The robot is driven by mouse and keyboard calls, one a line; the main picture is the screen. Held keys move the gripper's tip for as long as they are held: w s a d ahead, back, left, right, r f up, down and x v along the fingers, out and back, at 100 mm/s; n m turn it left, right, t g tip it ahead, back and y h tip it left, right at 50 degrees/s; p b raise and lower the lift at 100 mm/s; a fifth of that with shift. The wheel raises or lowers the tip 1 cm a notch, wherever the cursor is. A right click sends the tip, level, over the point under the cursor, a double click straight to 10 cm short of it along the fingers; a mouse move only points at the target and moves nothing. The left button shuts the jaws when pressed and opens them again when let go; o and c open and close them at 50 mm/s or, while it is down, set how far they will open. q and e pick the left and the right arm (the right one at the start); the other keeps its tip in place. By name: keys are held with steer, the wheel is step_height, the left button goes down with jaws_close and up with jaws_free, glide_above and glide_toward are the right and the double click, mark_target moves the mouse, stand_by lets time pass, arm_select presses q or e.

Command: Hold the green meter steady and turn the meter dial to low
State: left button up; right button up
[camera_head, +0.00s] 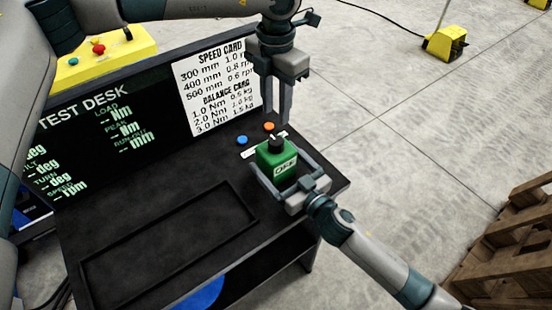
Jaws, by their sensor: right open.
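My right gripper (281,163) reaches in from the lower right, open, with one finger on either side of the meter. I cannot tell whether the fingers touch it. My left gripper (277,116) points down just above the dial, its two fingers close together. Nothing shows between them, and I cannot tell how far apart they are.
The desk (150,200) carries a dark display (100,130) and a white card (217,85) behind the meter. A blue button (242,140) and an orange button (269,127) are beside the meter. A wooden pallet (515,235) is at right; the floor between is clear.

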mark_target(276, 140)
steer(key=shift+w+a, duration=0.15)
steer(key=shift+w, duration=0.1)
arm_select(q)
steer(key=shift+o, duration=0.4)
arm_select(e)
steer(key=c, duration=1.4)
arm_select(q)
steer(key=o, duration=0.4)
step_height(276, 140, up, 2)
steer(key=m, duration=0.7)
steer(key=shift+f, duration=0.1)
step_height(276, 140, down, 12)
steer(key=shift+r, duration=0.1)
